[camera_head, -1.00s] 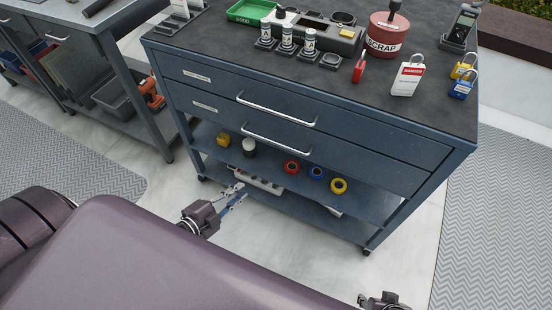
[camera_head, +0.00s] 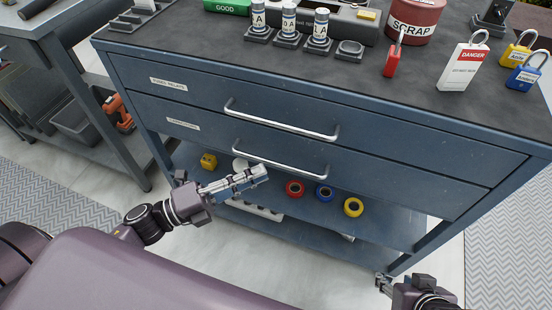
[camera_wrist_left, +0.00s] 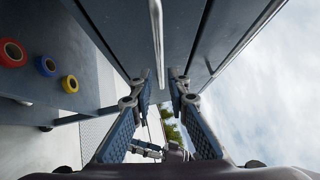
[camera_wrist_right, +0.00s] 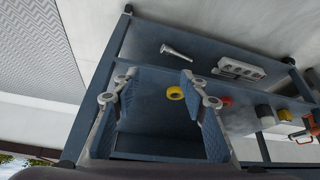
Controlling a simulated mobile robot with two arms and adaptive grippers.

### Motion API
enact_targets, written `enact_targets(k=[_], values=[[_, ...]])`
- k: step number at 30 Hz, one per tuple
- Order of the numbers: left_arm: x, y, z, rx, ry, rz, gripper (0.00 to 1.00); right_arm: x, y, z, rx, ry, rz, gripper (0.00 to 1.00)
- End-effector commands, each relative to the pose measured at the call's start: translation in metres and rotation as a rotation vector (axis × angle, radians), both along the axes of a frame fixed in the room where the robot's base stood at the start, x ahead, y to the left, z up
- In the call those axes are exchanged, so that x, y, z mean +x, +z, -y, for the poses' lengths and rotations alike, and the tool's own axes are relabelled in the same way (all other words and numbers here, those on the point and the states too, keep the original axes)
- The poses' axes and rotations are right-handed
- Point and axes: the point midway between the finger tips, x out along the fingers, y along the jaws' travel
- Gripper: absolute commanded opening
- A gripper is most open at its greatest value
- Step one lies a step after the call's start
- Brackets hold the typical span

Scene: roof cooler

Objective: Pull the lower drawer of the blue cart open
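The blue cart (camera_head: 120,70) has two drawers under a dark top. The lower drawer (camera_head: 390,178) is flush with the cart front, so it looks closed. Its silver bar handle (camera_head: 280,160) runs across the middle. My left gripper (camera_head: 262,173) is just below and in front of that handle's left part. In the left wrist view its fingers (camera_wrist_left: 158,82) are apart and empty. A bar handle (camera_wrist_left: 157,40) lies ahead between them, apparently the lower one; contact does not show. My right gripper (camera_head: 383,284) is low near the cart's right front; its fingers (camera_wrist_right: 160,76) are open and empty.
The upper drawer handle (camera_head: 280,122) is close above the lower one. The shelf below holds a red (camera_head: 294,189), a blue (camera_head: 325,193) and a yellow roll (camera_head: 353,207). A red padlock (camera_head: 393,60) and a scrap bin (camera_head: 415,22) stand on top. A grey bench (camera_head: 50,35) is at left.

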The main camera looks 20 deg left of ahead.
Motion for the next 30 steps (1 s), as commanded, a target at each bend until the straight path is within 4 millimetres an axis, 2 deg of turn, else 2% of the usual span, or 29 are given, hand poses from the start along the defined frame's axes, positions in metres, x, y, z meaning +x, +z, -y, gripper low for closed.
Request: enact_targets(k=[6, 12, 22, 27, 30], values=[[0.025, 0.006, 0.027, -0.002, 0.000, 0.003, 0.15, 0.014, 0.005, -0.005, 0.012, 0.005, 0.058, 0.40], [0.040, 0.008, 0.043, -0.002, 0.002, 0.000, 0.15, 0.021, 0.008, -0.007, 0.018, 0.008, 0.086, 0.40], [0.043, 0.008, 0.046, -0.001, 0.003, -0.001, 0.15, 0.023, 0.009, -0.007, 0.020, 0.008, 0.096, 0.40], [0.043, 0.008, 0.046, -0.001, 0.003, -0.001, 0.00, 0.023, 0.009, -0.007, 0.020, 0.008, 0.095, 0.40], [0.043, 0.008, 0.046, -0.001, 0.003, -0.001, 0.00, 0.023, 0.009, -0.007, 0.020, 0.008, 0.095, 0.40]])
